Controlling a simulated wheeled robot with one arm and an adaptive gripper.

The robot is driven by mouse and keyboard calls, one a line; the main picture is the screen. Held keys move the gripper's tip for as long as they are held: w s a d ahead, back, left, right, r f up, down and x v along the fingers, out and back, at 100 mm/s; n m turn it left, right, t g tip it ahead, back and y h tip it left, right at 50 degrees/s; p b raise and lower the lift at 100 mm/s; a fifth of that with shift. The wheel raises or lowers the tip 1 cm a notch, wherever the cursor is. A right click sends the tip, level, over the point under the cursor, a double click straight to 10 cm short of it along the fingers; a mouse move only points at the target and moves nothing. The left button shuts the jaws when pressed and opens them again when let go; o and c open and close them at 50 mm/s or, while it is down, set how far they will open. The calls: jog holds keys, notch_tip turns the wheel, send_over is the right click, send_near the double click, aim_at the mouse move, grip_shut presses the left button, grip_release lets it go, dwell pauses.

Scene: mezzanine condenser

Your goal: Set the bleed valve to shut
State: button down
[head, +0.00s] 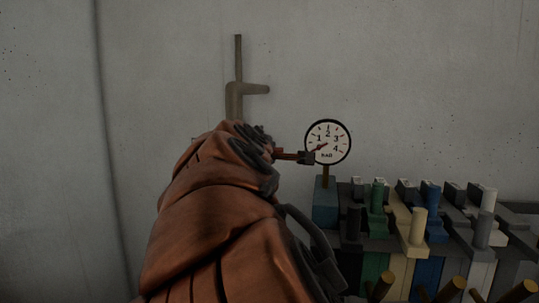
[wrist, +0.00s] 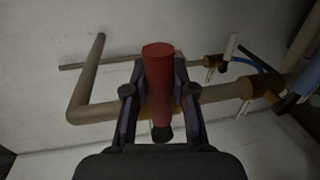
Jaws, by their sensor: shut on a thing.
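A red cylindrical handle (wrist: 158,75) stands between the fingers of my gripper (wrist: 160,90) in the wrist view. The gripper is shut on it. The handle appears to belong to the bleed valve, but no label on it can be read. The valve body behind it is mostly hidden by the handle and fingers. A brown pipe (wrist: 222,93) runs behind the fingers to a brass fitting (wrist: 262,86). In the head view my arm hides the gripper. A thin red bar (head: 287,154) with a dark end shows just right of the arm.
A round bar gauge (head: 328,141) has its needle pointing lower left. Several coloured blocks with pegs (head: 415,225) crowd the lower right. Another pipe (head: 238,95) rises by the wall. A smaller valve with a white lever (wrist: 231,45) is at upper right. The wall at left is clear.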

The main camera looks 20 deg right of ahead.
jog(key=shift+f, duration=0.2)
dwell(0.3)
jog(key=c, duration=0.9)
grip_release()
jog(key=shift+r, duration=0.1)
notch_tip(320, 180, up, 9)
jog(key=shift+w+f, duration=0.1)
jog(key=shift+r, duration=0.55)
